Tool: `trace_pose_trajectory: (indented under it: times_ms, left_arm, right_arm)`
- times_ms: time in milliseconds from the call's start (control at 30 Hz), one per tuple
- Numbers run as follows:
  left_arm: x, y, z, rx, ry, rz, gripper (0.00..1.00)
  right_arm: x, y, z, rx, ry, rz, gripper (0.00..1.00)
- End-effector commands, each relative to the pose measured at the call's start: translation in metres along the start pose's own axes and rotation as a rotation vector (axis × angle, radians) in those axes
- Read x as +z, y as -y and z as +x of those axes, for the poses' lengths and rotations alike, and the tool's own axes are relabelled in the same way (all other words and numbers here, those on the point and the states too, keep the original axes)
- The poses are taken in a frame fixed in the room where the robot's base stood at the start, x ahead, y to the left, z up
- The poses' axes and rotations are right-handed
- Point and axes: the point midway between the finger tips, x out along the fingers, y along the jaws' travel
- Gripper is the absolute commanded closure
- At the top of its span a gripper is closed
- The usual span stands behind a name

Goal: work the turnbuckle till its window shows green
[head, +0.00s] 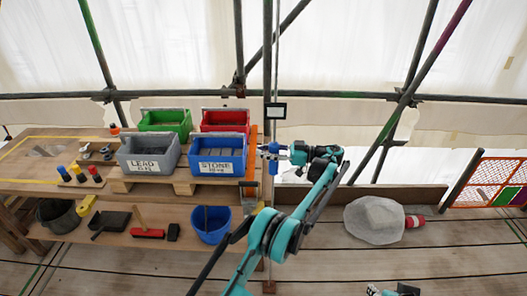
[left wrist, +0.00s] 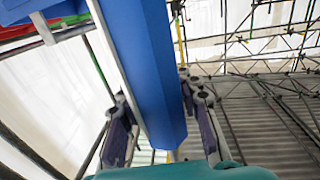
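The turnbuckle is on the thin upright line in front of the bench. Its blue, many-sided body (left wrist: 158,85) fills the middle of the left wrist view, and a blue piece of it shows small in the head view (head: 273,166). My left gripper (head: 272,152) is at the body, with one finger on each side of it in the left wrist view (left wrist: 163,118). Whether the fingers press on it I cannot tell. A small black-framed panel (head: 276,111) above has a pale face; no green shows on it. My right gripper (head: 392,291) is partly cut off at the bottom edge.
Left of the line, a wooden bench holds a grey LEAD bin (head: 149,154), a blue STONE bin (head: 218,155), a green bin (head: 166,121) and a red bin (head: 225,121). A blue bucket (head: 210,224) stands below. A wrapped bundle (head: 374,220) lies on the planks at right.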

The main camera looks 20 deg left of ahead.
Motion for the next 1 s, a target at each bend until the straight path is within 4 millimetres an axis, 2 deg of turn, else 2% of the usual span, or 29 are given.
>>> trace_pose_trajectory:
  times_ms: [67,467,567,833,1000]
  left_arm:
    - [0.000,0.000,0.000,0.000,0.000,0.000,0.50]
    - [-0.005,0.000,0.000,0.001,0.001,0.000,0.50]
    - [-0.018,0.000,0.000,0.001,0.001,0.000,0.50]
    - [-0.072,0.000,0.000,0.000,0.001,0.000,0.50]
    - [-0.093,0.000,0.000,0.000,0.001,0.000,0.50]
  right_arm:
    - [0.000,0.000,0.000,0.000,0.000,0.000,0.57]
    - [0.000,0.000,0.000,0.000,0.000,0.000,0.57]
    - [0.000,0.000,0.000,0.000,0.000,0.000,0.57]
    - [0.000,0.000,0.000,0.000,0.000,0.000,0.57]
    - [0.000,0.000,0.000,0.000,0.000,0.000,0.57]
